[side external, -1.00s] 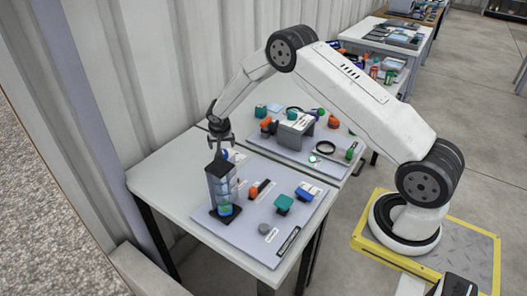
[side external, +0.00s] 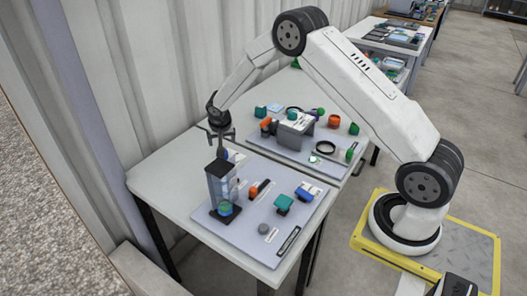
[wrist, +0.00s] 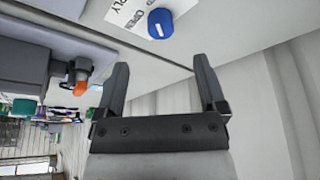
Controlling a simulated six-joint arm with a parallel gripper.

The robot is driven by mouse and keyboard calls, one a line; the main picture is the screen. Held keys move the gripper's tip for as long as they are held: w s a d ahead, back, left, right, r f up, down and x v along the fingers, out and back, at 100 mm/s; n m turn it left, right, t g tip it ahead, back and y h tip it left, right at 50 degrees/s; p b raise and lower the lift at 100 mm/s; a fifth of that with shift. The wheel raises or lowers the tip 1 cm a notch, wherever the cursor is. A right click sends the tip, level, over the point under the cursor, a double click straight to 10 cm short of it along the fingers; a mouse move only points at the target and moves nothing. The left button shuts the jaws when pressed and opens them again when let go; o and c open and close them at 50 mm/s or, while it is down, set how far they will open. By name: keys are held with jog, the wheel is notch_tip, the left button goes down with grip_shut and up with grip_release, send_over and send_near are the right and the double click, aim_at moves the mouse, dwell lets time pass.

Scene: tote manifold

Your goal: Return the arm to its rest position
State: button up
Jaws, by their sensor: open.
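My gripper (side external: 222,143) is open and empty. In the side external view it hangs just above the dark-topped clear tower (side external: 221,185) on the near board. In the wrist view both fingers of my gripper (wrist: 163,88) stand apart with nothing between them. A blue knob (wrist: 160,23) beside a printed label (wrist: 128,12) lies beyond the fingertips there. My arm reaches from its base at the right, over the table, to the tower.
The near board (side external: 250,238) carries the tower, a teal part (side external: 284,202), a blue part (side external: 307,191) and a grey knob (side external: 264,229). A second board (side external: 338,168) behind it holds a grey block (side external: 294,130) and a black ring (side external: 326,147). A corrugated wall (side external: 150,80) stands close behind.

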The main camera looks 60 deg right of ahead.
jog(key=s+a+r+n+y, duration=0.1)
jog(key=s+a+r+n, duration=0.2)
jog(key=s, duration=0.6)
jog(key=s+a+r+n+y, duration=0.1)
jog(key=s+a+r, duration=0.3)
jog(key=s, duration=0.5)
jog(key=s+a+r+n+y, duration=0.1)
jog(key=s+a+r+n, duration=0.3)
jog(key=s, duration=0.6)
jog(key=shift+a+r+n, duration=0.15)
jog(key=shift+a+n, duration=0.1)
jog(key=shift+n, duration=0.05)
jog(key=shift+s, duration=0.1)
